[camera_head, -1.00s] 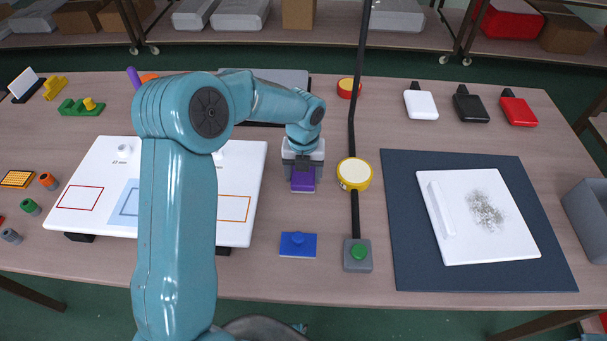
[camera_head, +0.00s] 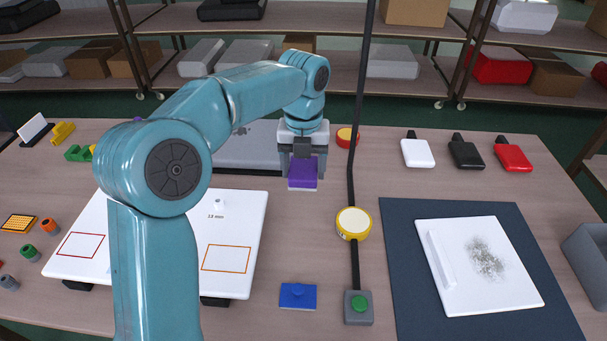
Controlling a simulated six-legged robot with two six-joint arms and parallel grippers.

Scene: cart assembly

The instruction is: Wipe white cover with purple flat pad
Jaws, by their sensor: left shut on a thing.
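The white cover (camera_head: 455,291) lies flat on a dark mat (camera_head: 403,251) at the right of the table. A grey speckled smudge (camera_head: 487,258) marks its right part, and a raised white bar runs along its left side. My left gripper (camera_head: 303,158) is shut on the purple flat pad (camera_head: 303,174) and holds it near the table's middle, apart from the cover and to its upper left. The pad's underside is hidden. My right gripper is not in view.
A black pole with a yellow-rimmed disc (camera_head: 354,222) and a green button box (camera_head: 358,307) stands between pad and cover. A blue pad (camera_head: 298,295) lies at the front. White, black and red cases (camera_head: 514,154) lie behind the mat. A grey bin (camera_head: 588,240) stands far right.

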